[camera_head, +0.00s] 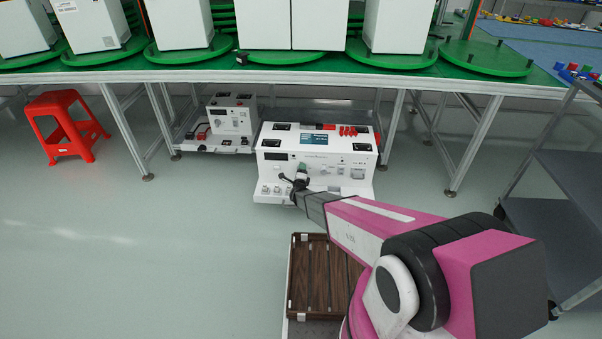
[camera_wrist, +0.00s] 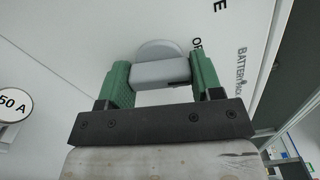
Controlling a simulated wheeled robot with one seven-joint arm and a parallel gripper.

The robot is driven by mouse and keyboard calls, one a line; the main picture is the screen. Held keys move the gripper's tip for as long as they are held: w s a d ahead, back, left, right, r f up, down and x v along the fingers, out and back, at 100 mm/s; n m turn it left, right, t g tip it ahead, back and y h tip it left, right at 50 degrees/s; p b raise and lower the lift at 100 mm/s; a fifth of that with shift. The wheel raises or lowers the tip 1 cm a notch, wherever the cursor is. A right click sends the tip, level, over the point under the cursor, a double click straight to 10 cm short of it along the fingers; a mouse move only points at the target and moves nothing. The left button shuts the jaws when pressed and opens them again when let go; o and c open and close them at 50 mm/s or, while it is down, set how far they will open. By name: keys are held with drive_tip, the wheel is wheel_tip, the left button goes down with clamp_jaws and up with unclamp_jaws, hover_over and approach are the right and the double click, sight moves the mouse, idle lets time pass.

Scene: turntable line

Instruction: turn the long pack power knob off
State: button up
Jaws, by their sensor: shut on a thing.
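The long pack (camera_head: 318,157) is a white box with a control panel, standing low in front of the green turntable bench. In the wrist view its white panel fills most of the picture, with "BATTERY" lettering at the right. The grey power knob (camera_wrist: 157,50) has a round base and a raised bar. My gripper (camera_wrist: 163,78) has its two green fingers on either side of the bar and is shut on it. Lettering starting with "O" beside the knob is partly covered by the right finger. In the head view my gripper (camera_head: 300,180) reaches the panel's left half and hides the knob.
A second, smaller white pack (camera_head: 232,118) stands behind to the left. A red stool (camera_head: 65,120) is at the far left. A brown slatted crate (camera_head: 316,270) lies below my arm. Bench legs (camera_head: 472,145) and a grey cart (camera_head: 565,185) stand right.

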drive_tip(key=shift+n, duration=1.2)
drive_tip(key=o, duration=0.9)
drive_tip(key=shift+s, duration=0.15)
